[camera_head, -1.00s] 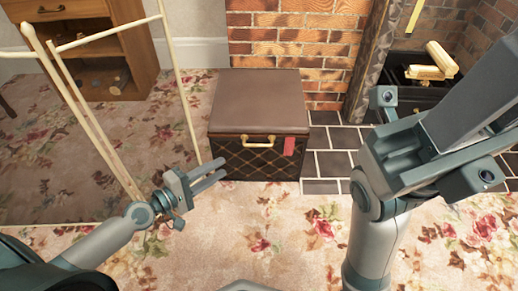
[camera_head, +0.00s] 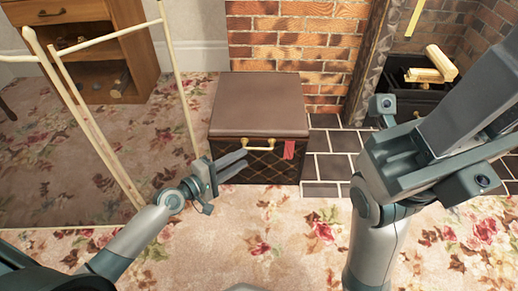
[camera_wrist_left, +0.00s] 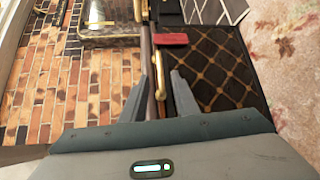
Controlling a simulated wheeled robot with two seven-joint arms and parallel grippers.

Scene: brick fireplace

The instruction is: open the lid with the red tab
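The chest (camera_head: 240,160) has a dark quilted front and a flat brown lid (camera_head: 257,100), which lies shut. A red tab (camera_head: 289,149) hangs at the lid's front edge, right of a gold handle (camera_head: 258,146). My left gripper (camera_head: 246,160) is open at the chest's front, left of the tab. In the left wrist view, the lid's edge (camera_wrist_left: 150,60) and gold handle (camera_wrist_left: 186,100) appear between or just beyond its fingers (camera_wrist_left: 161,78), with the red tab (camera_wrist_left: 171,39) farther out. Contact is unclear. My right gripper (camera_head: 475,95) is raised at the right, its opening unclear.
A pale wooden rack (camera_head: 100,147) stands left of the chest. A wooden cabinet (camera_head: 130,40) is at the back left. A brick wall (camera_head: 300,50) is close behind the chest. A fireplace with logs (camera_head: 432,66) is at the back right. Flowered carpet lies free in front.

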